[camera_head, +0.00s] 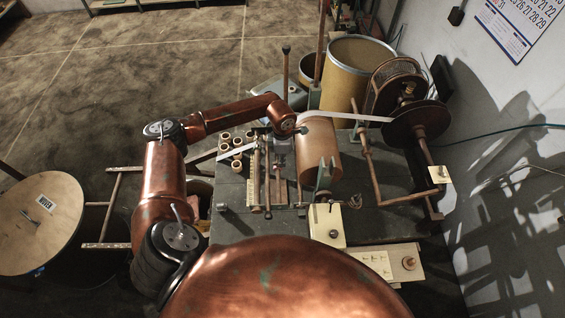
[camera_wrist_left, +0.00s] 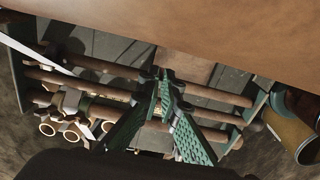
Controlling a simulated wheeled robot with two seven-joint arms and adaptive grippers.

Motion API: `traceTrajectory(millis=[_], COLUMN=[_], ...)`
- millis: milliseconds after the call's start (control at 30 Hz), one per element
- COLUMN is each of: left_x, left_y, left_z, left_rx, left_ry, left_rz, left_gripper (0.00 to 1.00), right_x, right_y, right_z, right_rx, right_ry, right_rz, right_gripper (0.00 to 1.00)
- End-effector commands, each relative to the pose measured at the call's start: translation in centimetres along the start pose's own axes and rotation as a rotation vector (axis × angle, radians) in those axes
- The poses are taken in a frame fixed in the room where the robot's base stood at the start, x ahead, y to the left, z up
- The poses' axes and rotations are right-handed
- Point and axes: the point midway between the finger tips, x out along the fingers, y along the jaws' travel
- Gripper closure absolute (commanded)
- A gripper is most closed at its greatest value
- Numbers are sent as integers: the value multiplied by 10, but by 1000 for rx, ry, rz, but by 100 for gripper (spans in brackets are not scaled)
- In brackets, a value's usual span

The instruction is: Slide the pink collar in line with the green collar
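My left gripper (camera_wrist_left: 161,78) shows in the left wrist view as two green fingers over the bars of the winding machine. Its tips lie close together; whether they touch or hold something is unclear. In the head view the copper arm hides much of it, and it hangs over the bars left of the brown roll (camera_head: 319,145). Several brown bars (camera_wrist_left: 205,92) run across the wrist view. My right gripper is not in view.
Several small tape rolls (camera_head: 237,153) lie on the dark bench (camera_head: 237,219) left of the bars. A white tape (camera_head: 345,116) runs from the roll to a dark disc (camera_head: 414,122). A tall drum (camera_head: 352,70) stands behind. A cream switch box (camera_head: 327,224) sits in front.

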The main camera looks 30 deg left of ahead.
Motion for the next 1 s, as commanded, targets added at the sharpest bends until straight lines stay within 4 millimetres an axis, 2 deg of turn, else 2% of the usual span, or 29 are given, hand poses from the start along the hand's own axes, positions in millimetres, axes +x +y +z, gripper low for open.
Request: traceTrajectory(millis=[1000], left_x=[4], left_y=[40], left_z=[-6], left_rx=[-5], left_ry=[15], left_rz=[-1], left_gripper=[100], right_x=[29], right_y=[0], right_z=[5], right_rx=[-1], right_ry=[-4], right_rz=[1], right_gripper=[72])
